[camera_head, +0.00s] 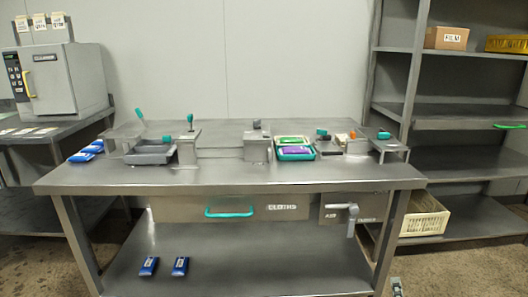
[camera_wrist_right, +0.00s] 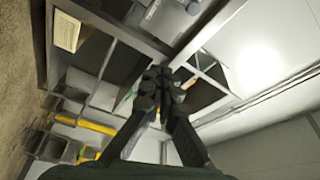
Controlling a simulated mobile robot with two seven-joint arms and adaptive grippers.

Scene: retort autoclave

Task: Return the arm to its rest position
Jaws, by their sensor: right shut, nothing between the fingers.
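My right gripper (camera_head: 397,286) shows only as a small part at the bottom edge of the head view, low in front of the table's right front leg. In the right wrist view its dark fingers (camera_wrist_right: 160,80) meet at the tips, with nothing held between them. The gripper is clear of the table and touches nothing that I can see. My left gripper is not in view. Most of my right arm is outside the head view.
A steel table (camera_head: 130,183) carries a grey tray (camera_head: 150,158), green and purple packs and blue packets (camera_head: 82,157). Its drawer (camera_head: 285,208) is shut. A shelf rack (camera_head: 455,112) with a cream crate (camera_head: 425,222) stands right. An autoclave (camera_head: 68,82) stands left.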

